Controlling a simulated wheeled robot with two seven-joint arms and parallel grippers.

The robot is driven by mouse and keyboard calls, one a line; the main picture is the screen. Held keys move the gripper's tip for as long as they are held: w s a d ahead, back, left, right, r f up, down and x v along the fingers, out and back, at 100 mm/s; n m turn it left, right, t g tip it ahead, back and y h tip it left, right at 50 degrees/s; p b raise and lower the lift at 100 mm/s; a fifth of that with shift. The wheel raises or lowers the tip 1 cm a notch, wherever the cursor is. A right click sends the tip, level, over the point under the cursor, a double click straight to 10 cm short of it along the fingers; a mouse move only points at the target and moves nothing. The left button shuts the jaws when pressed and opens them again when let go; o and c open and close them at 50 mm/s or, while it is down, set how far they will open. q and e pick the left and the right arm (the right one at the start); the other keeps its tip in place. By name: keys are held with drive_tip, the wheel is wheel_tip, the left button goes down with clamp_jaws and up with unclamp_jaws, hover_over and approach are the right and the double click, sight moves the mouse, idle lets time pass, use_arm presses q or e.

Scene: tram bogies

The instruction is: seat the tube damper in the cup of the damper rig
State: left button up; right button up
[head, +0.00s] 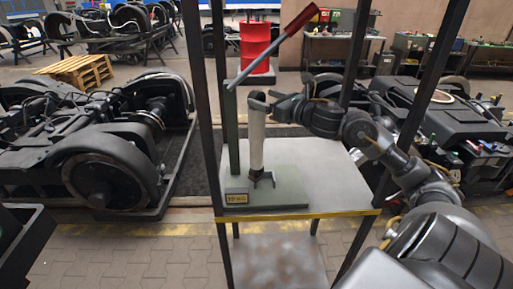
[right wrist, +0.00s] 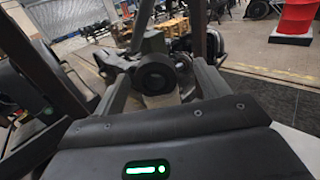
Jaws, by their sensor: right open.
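The tube damper (head: 257,142) is a pale cylinder with a dark top end, standing nearly upright on the rig. Its lower end is at the small dark pronged cup (head: 262,180); how deep it sits there I cannot tell. The damper rig (head: 285,192) has a grey-green base, a post at the left and a lever with a red handle above. My right gripper (head: 267,103) is open at the damper's top, reaching in from the right. In the right wrist view the damper's dark round top eye (right wrist: 157,82) lies between the open fingers. My left gripper is not in view.
The rig stands on a light table (head: 325,165) with a yellow front edge, framed by dark uprights. A bogie (head: 95,140) is at the left, and another dark unit (head: 440,105) at the right. A red drum (head: 256,45) and a wooden pallet (head: 77,70) are behind.

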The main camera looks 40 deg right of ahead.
sight(252, 95)
drive_tip(key=w+p, duration=0.1)
drive_tip(key=w, duration=0.1)
drive_tip(key=w+a+p, duration=0.1)
drive_tip(key=w+p, duration=0.1)
drive_tip(key=shift+w+a+r, duration=0.15)
drive_tip(key=shift+w, duration=0.05)
drive_tip(key=shift+w+a+f, duration=0.1)
drive_tip(key=shift+w+f, duration=0.1)
drive_tip(key=shift+w, duration=0.15)
drive_tip(key=shift+s, duration=0.1)
drive_tip(key=shift+c, duration=1.3)
clamp_jaws()
drive_tip(key=shift+r, duration=0.1)
